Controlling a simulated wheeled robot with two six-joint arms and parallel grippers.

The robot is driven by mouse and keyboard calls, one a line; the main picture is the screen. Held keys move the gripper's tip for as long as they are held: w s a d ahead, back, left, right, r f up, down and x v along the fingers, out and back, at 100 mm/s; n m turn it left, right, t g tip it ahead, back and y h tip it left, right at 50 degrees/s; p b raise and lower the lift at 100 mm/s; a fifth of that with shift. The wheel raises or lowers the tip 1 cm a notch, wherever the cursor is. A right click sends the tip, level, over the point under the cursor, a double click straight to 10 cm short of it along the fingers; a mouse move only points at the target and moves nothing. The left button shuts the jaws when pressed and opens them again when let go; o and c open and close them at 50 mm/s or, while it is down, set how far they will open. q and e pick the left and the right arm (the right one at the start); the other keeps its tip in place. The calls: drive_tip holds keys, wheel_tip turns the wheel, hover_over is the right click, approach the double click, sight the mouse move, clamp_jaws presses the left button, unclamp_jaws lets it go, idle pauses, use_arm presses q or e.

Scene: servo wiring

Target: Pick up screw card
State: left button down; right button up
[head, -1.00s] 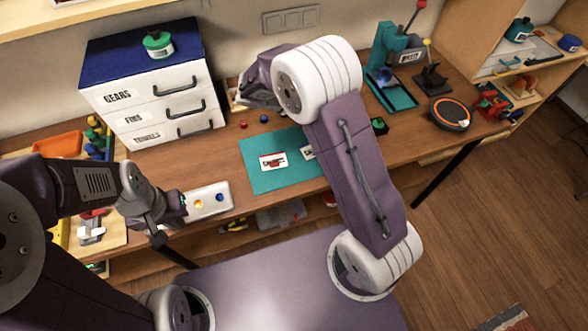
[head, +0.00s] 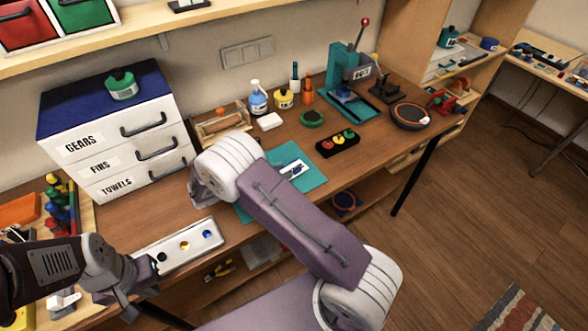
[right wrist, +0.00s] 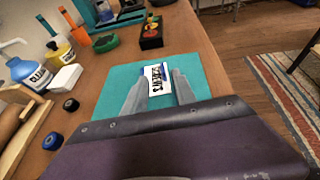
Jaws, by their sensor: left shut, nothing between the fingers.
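The screw card (right wrist: 157,80) is white with dark lettering and a blue edge. In the right wrist view it lies over the teal mat (right wrist: 197,68), framed by the two fingers of my right gripper (right wrist: 157,88). The fingers stand apart on either side of the card; contact is not clear. My left gripper (head: 143,283) is shut and empty near the white panel with coloured spots (head: 170,255).
A black block with coloured buttons (head: 338,144) and a green round pad (head: 312,118) stand behind the mat. Bottles (head: 258,98) and a wooden box (head: 220,122) stand at the back. The drawer unit (head: 115,140) is at the left. A round disc (head: 410,116) lies at the right.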

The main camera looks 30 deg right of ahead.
sight(297, 168)
drive_tip(key=x, duration=0.5)
drive_tip(key=shift+s+d+p, duration=0.2)
drive_tip(key=shift+p, duration=0.2)
clamp_jaws()
drive_tip(key=r, duration=0.4)
drive_tip(key=shift+s+d+r, duration=0.1)
drive_tip(key=shift+d+r, duration=0.2)
drive_tip(key=shift+d, duration=0.05)
drive_tip(key=s+d+r, duration=0.1)
drive_tip(key=d+r, duration=0.5)
drive_tip(key=d, duration=0.4)
drive_tip(key=shift+s+d+r+b, duration=0.2)
drive_tip(key=shift+s+d+b, duration=0.1)
drive_tip(key=shift+d+b, duration=0.1)
